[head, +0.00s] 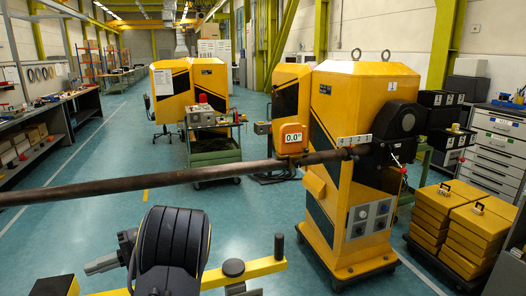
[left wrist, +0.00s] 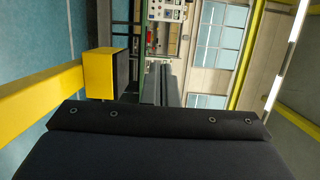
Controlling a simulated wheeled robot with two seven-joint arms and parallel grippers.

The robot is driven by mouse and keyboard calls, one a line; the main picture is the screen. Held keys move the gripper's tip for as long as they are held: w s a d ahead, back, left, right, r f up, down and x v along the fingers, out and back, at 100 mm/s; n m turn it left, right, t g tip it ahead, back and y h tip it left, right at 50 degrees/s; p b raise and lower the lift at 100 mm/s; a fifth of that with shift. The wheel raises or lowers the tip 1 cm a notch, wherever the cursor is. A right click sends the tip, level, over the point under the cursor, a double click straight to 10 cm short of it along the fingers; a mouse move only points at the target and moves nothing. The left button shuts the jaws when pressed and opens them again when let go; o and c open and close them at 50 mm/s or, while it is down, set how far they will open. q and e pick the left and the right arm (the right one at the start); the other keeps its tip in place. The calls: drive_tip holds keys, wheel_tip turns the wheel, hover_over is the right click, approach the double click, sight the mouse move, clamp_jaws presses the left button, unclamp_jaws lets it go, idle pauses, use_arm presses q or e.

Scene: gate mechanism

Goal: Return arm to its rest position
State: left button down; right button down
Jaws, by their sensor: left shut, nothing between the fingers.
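My left gripper (head: 172,238) shows as a dark, rounded shape at the bottom of the head view, shut and empty. In the left wrist view its dark body (left wrist: 160,120) fills the lower part, with small round fasteners along its edge. It is apart from the long brown barrier bar (head: 165,178), which crosses the head view behind it. The bar meets the yellow gate cabinet (head: 345,215) at the right, near a round black hub (head: 400,119). My right gripper is not in view.
A yellow beam (head: 262,267) runs close beside the gripper, and its yellow end block (left wrist: 99,72) shows in the left wrist view. A green cart (head: 215,150) stands behind the bar. Yellow cases (head: 475,232) are stacked at the right. The blue floor at left is clear.

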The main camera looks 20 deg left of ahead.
use_arm(q)
drive_tip(key=s+d+f+m+t+h, duration=0.45)
drive_tip(key=d+f+t+h, duration=0.25)
drive_tip(key=d+f+t, duration=0.25)
drive_tip(key=d+r+m+t+h, duration=0.1)
drive_tip(key=d+t, duration=0.4)
drive_tip(key=d, duration=0.7)
drive_tip(key=d+r+m+t+h, duration=0.2)
drive_tip(key=d+m+t+h, duration=0.2)
drive_tip(key=d, duration=0.7)
drive_tip(key=shift+d+r+t+h, duration=0.25)
drive_tip(key=shift+d+t+h, duration=0.25)
drive_tip(key=shift+t, duration=0.55)
drive_tip(key=shift+w+a, duration=0.1)
